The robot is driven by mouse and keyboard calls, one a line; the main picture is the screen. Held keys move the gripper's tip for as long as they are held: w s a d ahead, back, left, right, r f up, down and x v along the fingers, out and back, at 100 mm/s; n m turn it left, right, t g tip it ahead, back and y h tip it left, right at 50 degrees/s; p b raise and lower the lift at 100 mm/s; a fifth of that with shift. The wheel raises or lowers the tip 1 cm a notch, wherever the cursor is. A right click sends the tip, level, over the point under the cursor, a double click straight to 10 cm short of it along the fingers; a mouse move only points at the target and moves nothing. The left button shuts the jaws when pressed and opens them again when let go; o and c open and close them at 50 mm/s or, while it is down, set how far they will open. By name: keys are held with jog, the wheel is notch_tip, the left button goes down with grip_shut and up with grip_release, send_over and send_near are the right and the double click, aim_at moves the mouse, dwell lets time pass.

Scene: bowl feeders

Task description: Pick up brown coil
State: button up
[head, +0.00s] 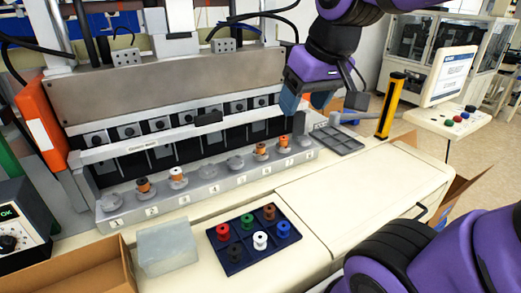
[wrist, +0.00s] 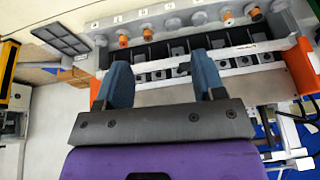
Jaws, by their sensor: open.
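The brown coil (head: 269,212) stands upright in the back right pocket of a dark blue tray (head: 231,264) on the cream worktop, in the head view. Red (head: 222,231), green (head: 247,222), blue (head: 283,228) and white (head: 260,240) coils stand in the same tray. My gripper (head: 304,103) is well above and behind the tray, near the right end of the machine. In the wrist view my gripper (wrist: 161,64) has its two blue fingers wide apart with nothing between them. The brown coil is not visible in the wrist view.
The machine's numbered ledge (head: 185,197) holds several copper-orange coils. A translucent block (head: 167,247) stands left of the tray and a cardboard box (head: 75,270) at front left. A grey compartment tray (head: 337,139) lies at back right. The worktop right of the blue tray is clear.

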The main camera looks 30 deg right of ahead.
jog(key=w+d+f+g, duration=0.1)
jog(key=w+f, duration=0.1)
jog(key=w, duration=0.5)
jog(key=w+d+f+g, duration=0.1)
jog(key=w+f, duration=0.1)
jog(key=w, duration=0.5)
jog(key=g, duration=0.2)
send_near(260, 145)
jog(key=shift+w+a+m, duration=0.25)
jog(key=shift+a+m, duration=0.15)
notch_tip(260, 145, down, 4)
jog(key=shift+f, duration=0.2)
jog(key=shift+d+f, duration=0.2)
jog(key=shift+f, duration=1.15)
jog(key=shift+d+f, duration=0.2)
jog(key=shift+f, duration=1.2)
jog(key=c, duration=1)
